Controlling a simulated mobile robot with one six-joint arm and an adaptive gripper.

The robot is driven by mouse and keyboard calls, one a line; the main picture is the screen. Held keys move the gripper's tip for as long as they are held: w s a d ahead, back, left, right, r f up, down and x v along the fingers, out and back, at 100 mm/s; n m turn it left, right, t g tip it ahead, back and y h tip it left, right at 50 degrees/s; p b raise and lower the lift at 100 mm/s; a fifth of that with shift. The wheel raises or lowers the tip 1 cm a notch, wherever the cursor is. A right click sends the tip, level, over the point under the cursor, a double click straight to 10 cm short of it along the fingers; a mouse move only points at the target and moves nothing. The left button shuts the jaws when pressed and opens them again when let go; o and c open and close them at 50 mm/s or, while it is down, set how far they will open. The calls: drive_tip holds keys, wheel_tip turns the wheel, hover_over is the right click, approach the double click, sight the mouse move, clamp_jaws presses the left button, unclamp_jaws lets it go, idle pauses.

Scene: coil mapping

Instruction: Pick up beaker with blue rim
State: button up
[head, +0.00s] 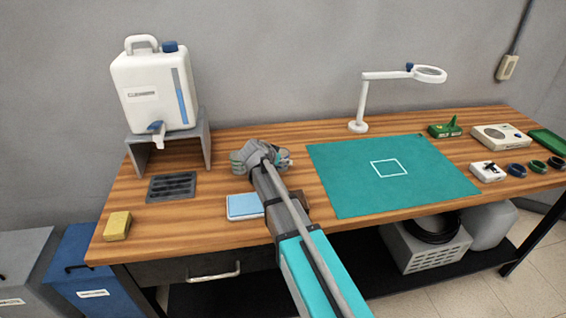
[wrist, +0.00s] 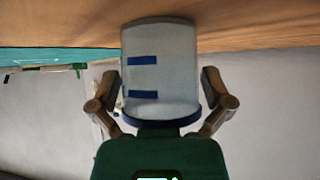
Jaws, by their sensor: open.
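The beaker with the blue rim (wrist: 160,75) fills the middle of the wrist view. It is pale and see-through, with two short blue bands on its side. That view looks upside down: the wooden table is at the top, by the beaker's base, and the dark blue rim is lower, near my gripper's green body. My gripper (head: 262,157) is open, with one finger on each side of the beaker. Whether either finger touches it, I cannot tell. In the head view my gripper is over the left-middle of the table, and I cannot make out the beaker there.
A light blue pad (head: 244,206) lies beside my arm. A dark rack (head: 171,187) and yellow sponge (head: 117,226) are to the left, below a white jug (head: 150,90) on a grey stand (head: 141,156). A green mat (head: 345,200) and magnifier lamp (head: 361,105) are to the right.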

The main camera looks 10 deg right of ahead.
drive_tip(key=c, duration=0.8)
drive_tip(key=shift+o, duration=0.2)
drive_tip(key=shift+r, duration=0.1)
wheel_tip(320, 180, up, 3)
drive_tip(key=p, duration=0.3)
drive_tip(key=s+a+r+p, duration=0.5)
drive_tip(key=s+r+p, duration=0.4)
drive_tip(key=s, duration=0.4)
drive_tip(key=shift+r+p, duration=0.4)
drive_tip(key=shift+p, duration=0.1)
